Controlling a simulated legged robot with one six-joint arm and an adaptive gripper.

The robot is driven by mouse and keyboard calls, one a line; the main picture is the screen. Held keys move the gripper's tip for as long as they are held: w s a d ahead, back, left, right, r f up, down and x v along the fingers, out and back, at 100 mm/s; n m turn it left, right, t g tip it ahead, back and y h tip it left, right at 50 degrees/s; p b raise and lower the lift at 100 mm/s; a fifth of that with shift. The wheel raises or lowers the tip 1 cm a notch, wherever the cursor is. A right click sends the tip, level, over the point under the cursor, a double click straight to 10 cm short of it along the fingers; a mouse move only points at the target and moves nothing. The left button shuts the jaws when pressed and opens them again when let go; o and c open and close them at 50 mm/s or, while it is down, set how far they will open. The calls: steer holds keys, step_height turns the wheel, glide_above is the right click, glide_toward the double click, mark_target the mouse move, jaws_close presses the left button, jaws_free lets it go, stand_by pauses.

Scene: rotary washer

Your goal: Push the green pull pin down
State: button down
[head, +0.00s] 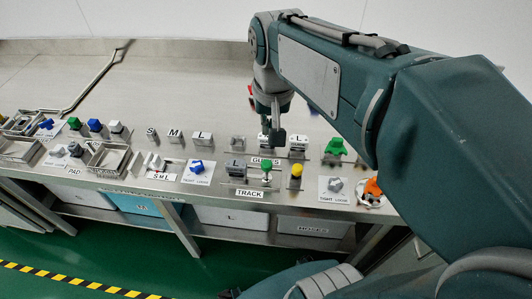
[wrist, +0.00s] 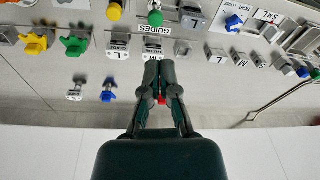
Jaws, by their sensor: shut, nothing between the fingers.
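The green pull pin (head: 266,164) has a round green knob on a pale stem and stands upright on the metal bench, just above the TRACK label in the head view. In the wrist view its green knob (wrist: 155,18) is near the top edge, beyond my fingertips. My gripper (head: 277,139) points down near the GUIDES label, a little behind the pin in the head view. In the wrist view my gripper (wrist: 160,64) has its dark fingers together, with nothing held. It appears apart from the pin; its exact height is unclear.
A yellow knob (head: 296,171) stands right of the pin, with a grey block (head: 235,168) to its left. Blocks marked L (head: 299,143) and a green knob (head: 335,147) are nearby. An orange part (head: 373,187) lies at right. The back of the bench (head: 180,85) is bare.

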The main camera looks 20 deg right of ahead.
steer(key=w+d+f+m+g, duration=0.2)
steer(key=w+g, duration=0.1)
steer(key=w, duration=0.3)
glide_toward(267, 162)
steer(key=shift+m+y, duration=0.3)
steer(key=f, duration=0.5)
steer(key=s+f, duration=0.1)
steer(key=f, duration=0.1)
steer(key=shift+f, duration=0.4)
steer(key=shift+f, duration=0.1)
steer(key=shift+a+f, duration=0.1)
steer(key=shift+f, duration=1)
steer(key=shift+r, duration=0.1)
step_height(267, 162, up, 14)
steer(key=w, duration=0.2)
steer(key=shift+d, duration=0.4)
